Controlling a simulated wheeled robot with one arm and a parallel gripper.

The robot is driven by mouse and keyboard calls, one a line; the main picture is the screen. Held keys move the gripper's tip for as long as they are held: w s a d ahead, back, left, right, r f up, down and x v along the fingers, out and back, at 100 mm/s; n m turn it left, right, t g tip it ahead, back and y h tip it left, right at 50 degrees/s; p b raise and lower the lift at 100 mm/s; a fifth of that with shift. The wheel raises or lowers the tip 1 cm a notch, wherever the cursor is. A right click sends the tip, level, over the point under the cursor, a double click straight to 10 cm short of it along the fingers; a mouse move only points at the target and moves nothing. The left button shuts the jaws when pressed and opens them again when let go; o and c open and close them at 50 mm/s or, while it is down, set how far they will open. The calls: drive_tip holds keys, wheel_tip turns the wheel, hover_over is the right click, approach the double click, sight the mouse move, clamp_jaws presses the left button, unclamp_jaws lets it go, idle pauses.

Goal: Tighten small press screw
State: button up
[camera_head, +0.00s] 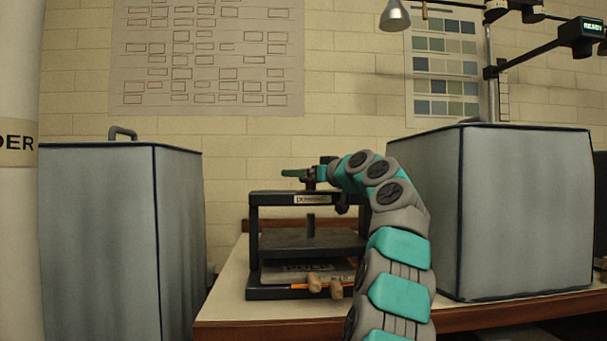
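The small black press (255,245) stands on the table in the middle of the view, with a labelled top beam, a dark plate inside and a lower bed. Its screw shaft (311,222) shows between the beam and the plate. My arm reaches up from the lower right and bends left over the press. My gripper (308,175) is just above the top beam, at the screw's upper end. A green bar (293,173) sticks out left there; I cannot tell whether it is the screw's handle or part of my gripper. The fingers are too small and dark to read.
A grey covered box (520,210) stands right of the press, and another grey box (110,240) stands at left. Brown knobs (315,284) and an orange strip lie at the press's front. Bare table (225,300) shows left of the press. A lamp (395,16) hangs above.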

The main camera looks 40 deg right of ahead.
drive_tip(key=c, duration=1.3)
drive_tip(key=shift+m+h+b, duration=0.3)
drive_tip(key=shift+m+h, duration=0.1)
drive_tip(key=shift+h, duration=0.3)
